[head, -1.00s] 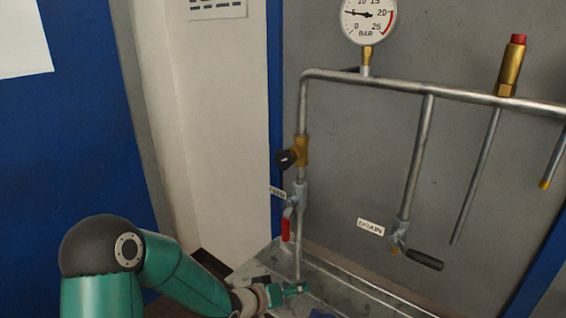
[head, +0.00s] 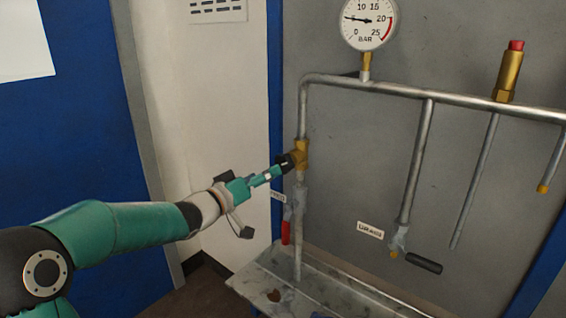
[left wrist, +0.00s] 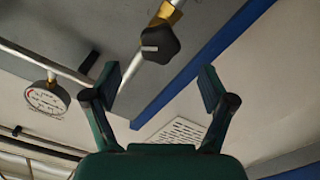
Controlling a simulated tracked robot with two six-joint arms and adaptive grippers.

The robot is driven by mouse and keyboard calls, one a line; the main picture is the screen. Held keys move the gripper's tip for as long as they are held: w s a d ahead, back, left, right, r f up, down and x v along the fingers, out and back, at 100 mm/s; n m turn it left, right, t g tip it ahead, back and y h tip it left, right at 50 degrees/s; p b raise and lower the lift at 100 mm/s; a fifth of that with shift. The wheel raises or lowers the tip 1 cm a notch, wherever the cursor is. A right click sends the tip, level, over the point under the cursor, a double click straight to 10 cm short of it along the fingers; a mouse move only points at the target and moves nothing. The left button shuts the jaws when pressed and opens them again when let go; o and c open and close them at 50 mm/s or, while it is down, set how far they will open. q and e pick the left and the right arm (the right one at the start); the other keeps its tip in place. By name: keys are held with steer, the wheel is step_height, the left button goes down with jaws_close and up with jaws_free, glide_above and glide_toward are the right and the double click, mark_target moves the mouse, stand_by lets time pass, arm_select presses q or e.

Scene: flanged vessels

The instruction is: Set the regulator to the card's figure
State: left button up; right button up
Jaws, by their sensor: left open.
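The regulator (head: 301,153) is a brass body with a black knob on the feed pipe, above the red-handled valve. My left gripper (head: 272,174) is open, its fingers pointing at the knob from the left. In the left wrist view the black knob (left wrist: 160,43) shows ahead of the spread fingers (left wrist: 158,86), with nothing between them; I cannot tell whether they touch it in the head view. The pressure gauge (head: 368,20) has its needle near 5 bar; it also shows in the left wrist view (left wrist: 48,98). No figure is readable on the white sheet (head: 22,40).
A red lever (head: 285,232) hangs on the feed valve below the regulator. The drain valve has a black lever (head: 423,262). A brass red-capped fitting (head: 509,72) stands on the top pipe. A metal tray (head: 262,278) lies beneath. A printed notice (head: 218,10) hangs on the wall.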

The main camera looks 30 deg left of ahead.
mark_target(281, 167)
arm_select(q)
steer(key=w, duration=0.2)
steer(key=w+p, duration=0.1)
steer(key=w, duration=0.5)
steer(key=shift+w+d, duration=0.2)
steer(key=shift+d, duration=0.15)
steer(key=c, duration=1.2)
steer(key=shift+o, duration=0.2)
steer(key=shift+f+m, duration=0.1)
steer(key=shift+m, duration=0.3)
steer(key=m+b, duration=0.1)
steer(key=m, duration=0.3)
steer(key=shift+f+b, duration=0.1)
steer(key=shift+b, duration=0.3)
steer(key=m+b, duration=0.2)
steer(key=m, duration=0.3)
steer(key=shift+m, duration=0.3)
